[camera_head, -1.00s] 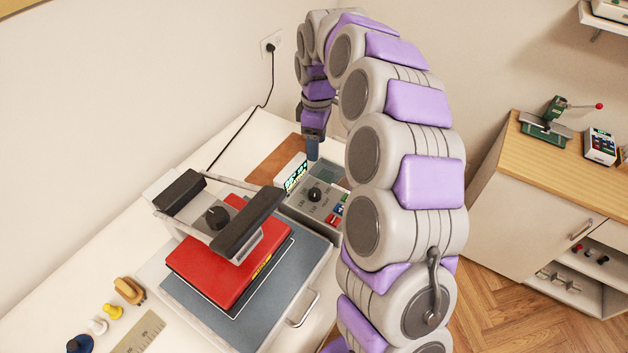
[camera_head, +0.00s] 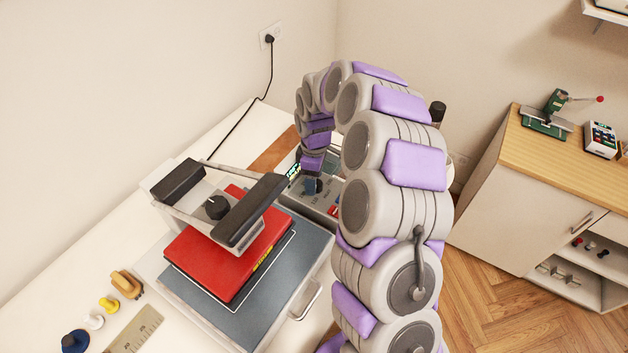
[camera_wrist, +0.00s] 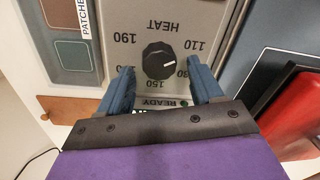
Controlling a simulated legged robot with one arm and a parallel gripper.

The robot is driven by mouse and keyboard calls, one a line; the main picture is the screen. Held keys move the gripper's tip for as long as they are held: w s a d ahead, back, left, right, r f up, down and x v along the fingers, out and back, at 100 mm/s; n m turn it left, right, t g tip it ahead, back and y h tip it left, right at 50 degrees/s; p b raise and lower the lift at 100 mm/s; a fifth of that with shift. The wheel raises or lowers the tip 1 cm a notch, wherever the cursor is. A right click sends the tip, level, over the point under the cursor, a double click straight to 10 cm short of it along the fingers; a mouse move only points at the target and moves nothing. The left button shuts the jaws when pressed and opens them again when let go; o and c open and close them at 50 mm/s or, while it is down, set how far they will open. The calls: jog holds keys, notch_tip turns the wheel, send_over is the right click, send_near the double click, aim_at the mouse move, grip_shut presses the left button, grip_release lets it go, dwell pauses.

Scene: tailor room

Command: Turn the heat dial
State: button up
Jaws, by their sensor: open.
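The heat dial (camera_wrist: 159,61) is a round black knob with a white pointer line. It sits on a grey control panel (camera_wrist: 120,18) with printed numbers and HEAT, upside down in the wrist view. My gripper (camera_wrist: 160,82) is open, with one blue finger on each side of the dial's lower part; I cannot tell whether they touch it. In the head view my gripper (camera_head: 312,187) points down over the control box (camera_head: 327,194) and hides the dial.
The heat press with black handles (camera_head: 250,212) and a red plate (camera_head: 215,262) stands just left of the control box. A brown board (camera_head: 272,152) lies behind. Small stamps (camera_head: 108,304) lie at the front left. A wooden-topped cabinet (camera_head: 560,160) stands at right.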

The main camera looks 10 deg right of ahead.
jog(key=shift+a+f, duration=0.1)
jog(key=shift+f, duration=0.3)
jog(key=shift+d, duration=0.3)
jog(key=shift+a, duration=0.1)
jog(key=c, duration=1)
jog(key=shift+c, duration=0.2)
jog(key=shift+r+m, duration=0.1)
jog(key=shift+m, duration=0.2)
jog(key=shift+m+p, duration=0.55)
jog(key=shift+m, duration=0.05)
jog(key=m+p, duration=0.2)
jog(key=m, duration=0.2)
jog(key=shift+d, duration=0.2)
jog(key=m+p, duration=0.2)
jog(key=m, duration=0.3)
jog(key=shift+w+m+t, duration=0.1)
jog(key=shift+m+t, duration=0.2)
jog(key=shift+m, duration=0.1)
